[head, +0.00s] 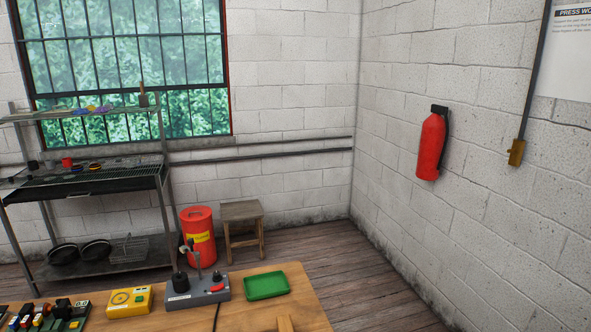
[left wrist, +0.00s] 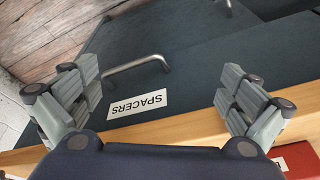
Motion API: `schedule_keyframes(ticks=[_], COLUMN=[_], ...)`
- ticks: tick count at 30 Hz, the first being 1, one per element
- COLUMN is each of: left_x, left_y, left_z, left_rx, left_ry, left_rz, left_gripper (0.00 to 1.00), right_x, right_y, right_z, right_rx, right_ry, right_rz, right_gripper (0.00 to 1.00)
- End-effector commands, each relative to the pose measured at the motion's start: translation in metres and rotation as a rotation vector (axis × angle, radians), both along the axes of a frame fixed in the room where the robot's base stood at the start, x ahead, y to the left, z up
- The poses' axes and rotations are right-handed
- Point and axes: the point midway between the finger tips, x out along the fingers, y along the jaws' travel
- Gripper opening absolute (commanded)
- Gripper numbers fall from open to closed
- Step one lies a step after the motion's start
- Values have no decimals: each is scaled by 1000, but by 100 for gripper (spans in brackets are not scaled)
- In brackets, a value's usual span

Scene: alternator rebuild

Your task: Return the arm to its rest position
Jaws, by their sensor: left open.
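My left gripper (left wrist: 160,92) shows in the left wrist view with its two grey fingers spread wide apart and nothing between them. Beyond the fingers is a dark blue drawer front with a white label reading SPACERS (left wrist: 138,103) and a metal handle (left wrist: 136,64). I cannot tell whether the fingers touch anything. Neither arm shows in the head view, and my right gripper is in neither view.
A wooden bench (head: 306,311) holds a green tray (head: 266,286), a grey fixture (head: 198,293) and a yellow box (head: 129,302). A red bin (head: 199,236) and stool (head: 242,211) stand behind. A wooden edge (left wrist: 180,130) runs close under the left gripper.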

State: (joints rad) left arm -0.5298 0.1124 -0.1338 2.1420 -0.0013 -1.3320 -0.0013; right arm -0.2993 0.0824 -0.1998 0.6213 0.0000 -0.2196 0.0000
Motion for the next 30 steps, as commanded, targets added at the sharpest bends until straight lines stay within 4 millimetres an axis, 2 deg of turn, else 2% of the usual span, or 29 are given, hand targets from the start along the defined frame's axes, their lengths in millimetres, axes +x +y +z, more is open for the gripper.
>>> schedule_keyframes(ticks=[1,5,10,14,18,24,27,30], left_x=[-1,-5,-22,-44,-74,-128,-155,-178], left_y=[0,-1,1,4,8,18,23,27], left_z=[-26,-88,-169,-228,-285,-353,-378,-394], left_rx=[1,1,4,6,9,14,16,18], left_ry=[13,34,64,86,110,145,158,169], left_rz=[-1,-4,-9,-14,-19,-27,-31,-33], left_gripper=[100,100,100,100,100,100,100,100], right_x=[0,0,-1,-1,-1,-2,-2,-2], right_y=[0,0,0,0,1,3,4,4], right_z=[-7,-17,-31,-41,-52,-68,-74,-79], right_rx=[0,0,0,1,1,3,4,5], right_ry=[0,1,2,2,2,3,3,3], right_rz=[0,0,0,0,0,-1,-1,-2], right_gripper=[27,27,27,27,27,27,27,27])
